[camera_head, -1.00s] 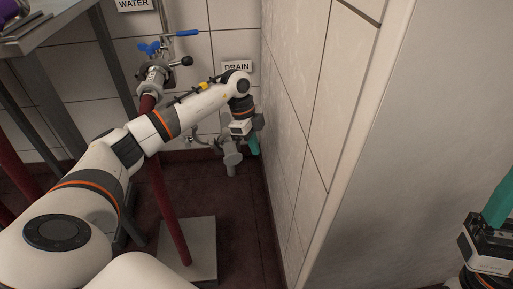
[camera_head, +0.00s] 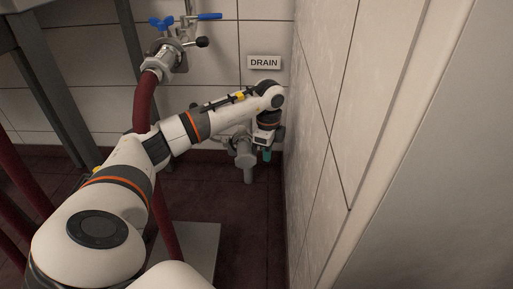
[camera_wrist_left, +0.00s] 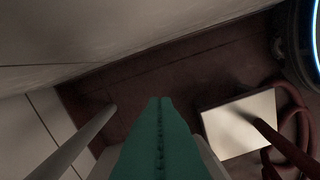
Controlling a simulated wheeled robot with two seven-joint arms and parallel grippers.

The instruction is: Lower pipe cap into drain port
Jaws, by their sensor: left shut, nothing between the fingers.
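My left gripper (camera_head: 267,157) reaches down into the corner below the DRAIN sign (camera_head: 264,62). Its teal fingers are shut, and I see nothing held between them. In the left wrist view the shut fingers (camera_wrist_left: 160,110) point toward the dark floor. A grey drain pipe (camera_head: 246,162) stands just left of the fingers in the head view, partly behind my arm. I cannot tell whether the fingers touch it. The port's opening is hidden, and I cannot make out the pipe cap. My right gripper is out of view.
A tiled wall (camera_head: 318,140) stands close on the right of my left gripper. A red hose (camera_head: 145,104) hangs from a metal valve (camera_head: 168,55) with blue handles. A pale floor plate (camera_head: 195,250) lies left of the corner. Dark floor (camera_head: 258,225) is bare below the gripper.

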